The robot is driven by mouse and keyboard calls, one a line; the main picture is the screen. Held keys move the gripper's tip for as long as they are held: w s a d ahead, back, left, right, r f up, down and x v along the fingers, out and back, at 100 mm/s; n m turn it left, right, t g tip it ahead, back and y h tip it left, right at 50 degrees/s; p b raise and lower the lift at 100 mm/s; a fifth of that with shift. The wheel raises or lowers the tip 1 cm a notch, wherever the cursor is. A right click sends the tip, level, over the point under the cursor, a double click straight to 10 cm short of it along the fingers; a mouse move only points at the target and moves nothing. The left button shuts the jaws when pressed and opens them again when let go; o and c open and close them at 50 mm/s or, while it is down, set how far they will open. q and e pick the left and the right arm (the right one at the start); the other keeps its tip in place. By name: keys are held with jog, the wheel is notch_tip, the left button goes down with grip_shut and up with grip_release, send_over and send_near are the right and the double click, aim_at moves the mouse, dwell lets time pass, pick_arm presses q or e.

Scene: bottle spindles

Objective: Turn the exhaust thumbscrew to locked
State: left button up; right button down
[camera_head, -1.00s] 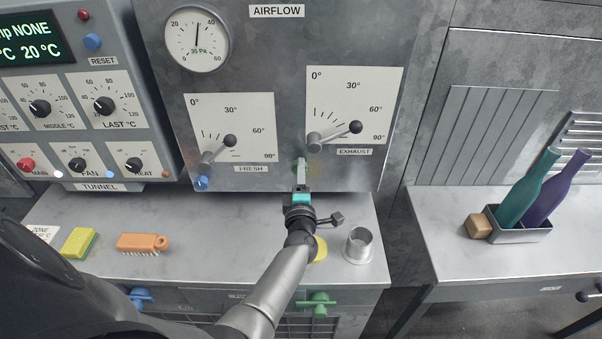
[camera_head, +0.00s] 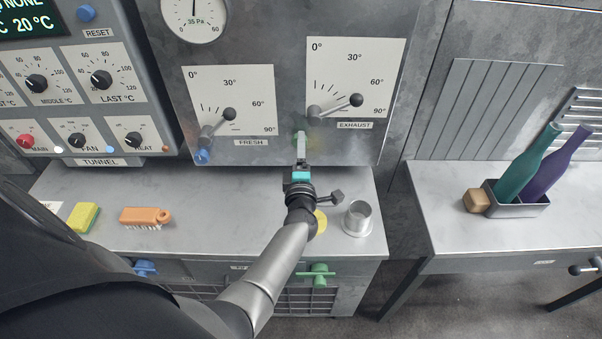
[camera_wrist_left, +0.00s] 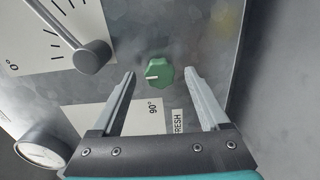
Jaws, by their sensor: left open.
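The green exhaust thumbscrew (camera_wrist_left: 159,74) sits on the grey panel. A pale mark on its face points left in the left wrist view. In the head view the thumbscrew (camera_head: 297,138) is mostly hidden behind my gripper, below the exhaust dial's lever (camera_head: 340,104). My left gripper (camera_wrist_left: 160,73) is open, with one finger on each side of the thumbscrew in the wrist view. Gaps show on both sides; I cannot tell how deep the fingertips reach. In the head view the left gripper (camera_head: 301,146) points at the panel. My right gripper is out of view.
A blue thumbscrew (camera_head: 202,157) sits below the fresh dial (camera_head: 232,100). On the bench are a metal cup (camera_head: 357,219), an orange brush (camera_head: 146,217) and a sponge (camera_head: 83,217). Green (camera_head: 319,274) and blue (camera_head: 144,268) valve handles are on the front below.

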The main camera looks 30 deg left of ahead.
pick_arm(q)
jog(key=p+v, duration=0.3)
jog(key=v, duration=1.1)
